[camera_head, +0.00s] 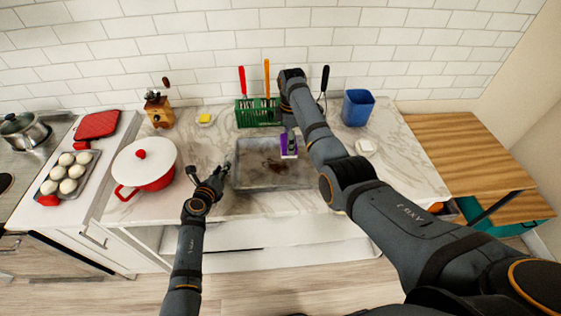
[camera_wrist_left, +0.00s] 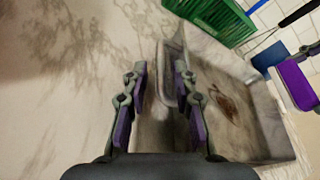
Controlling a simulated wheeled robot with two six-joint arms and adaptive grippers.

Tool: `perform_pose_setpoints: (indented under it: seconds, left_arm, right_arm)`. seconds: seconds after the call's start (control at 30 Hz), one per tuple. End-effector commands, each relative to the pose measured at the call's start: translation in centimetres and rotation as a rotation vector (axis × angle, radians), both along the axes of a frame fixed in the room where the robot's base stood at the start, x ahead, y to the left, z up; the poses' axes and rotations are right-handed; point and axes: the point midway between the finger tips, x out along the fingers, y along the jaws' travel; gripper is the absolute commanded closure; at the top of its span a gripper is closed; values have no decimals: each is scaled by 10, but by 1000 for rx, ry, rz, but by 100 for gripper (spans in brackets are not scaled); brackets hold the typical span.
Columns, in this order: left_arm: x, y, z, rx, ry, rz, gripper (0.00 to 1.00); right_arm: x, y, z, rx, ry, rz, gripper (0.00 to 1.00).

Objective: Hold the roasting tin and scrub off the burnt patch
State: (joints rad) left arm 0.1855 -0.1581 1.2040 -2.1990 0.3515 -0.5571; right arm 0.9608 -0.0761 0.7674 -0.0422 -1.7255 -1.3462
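The grey roasting tin (camera_head: 243,180) lies on the marble counter, with a dark brown burnt patch (camera_head: 274,165) on its floor. The tin's inner wall (camera_wrist_left: 264,115) and the patch (camera_wrist_left: 222,103) also show in the left wrist view. My left gripper (camera_head: 217,173) is open just beside the tin's left end. In the left wrist view its spread fingers (camera_wrist_left: 160,88) have the tin's near rim between them, touching neither visibly. My right gripper (camera_head: 289,138) is over the tin's right back part. A purple block shows at its tips; I cannot tell whether it is pad or held tool.
A green rack (camera_head: 246,116) with colored-handled tools stands behind the tin. A blue container (camera_head: 357,107) and a small white item (camera_head: 365,147) are at right. A red-and-white pot (camera_head: 146,165), a yellow sponge (camera_head: 205,118) and a wooden grinder (camera_head: 158,111) are at left.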

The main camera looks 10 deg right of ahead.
Motion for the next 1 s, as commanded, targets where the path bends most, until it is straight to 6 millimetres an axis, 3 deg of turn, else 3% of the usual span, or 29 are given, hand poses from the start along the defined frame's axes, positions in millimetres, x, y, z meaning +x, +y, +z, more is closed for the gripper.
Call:
perform_pose_setpoints:
  seconds: [0.4, 0.8, 1.0]
  left_arm:
    - [-6, 3, 2, 0, -2, -1, 65]
    - [-81, 33, 29, 2, 1, 1, 65]
    - [-103, 42, 37, 0, 0, 1, 65]
  right_arm:
    - [0, 0, 0, 0, 0, 0, 46]
    - [0, 0, 0, 0, 0, 0, 46]
    - [0, 0, 0, 0, 0, 0, 46]
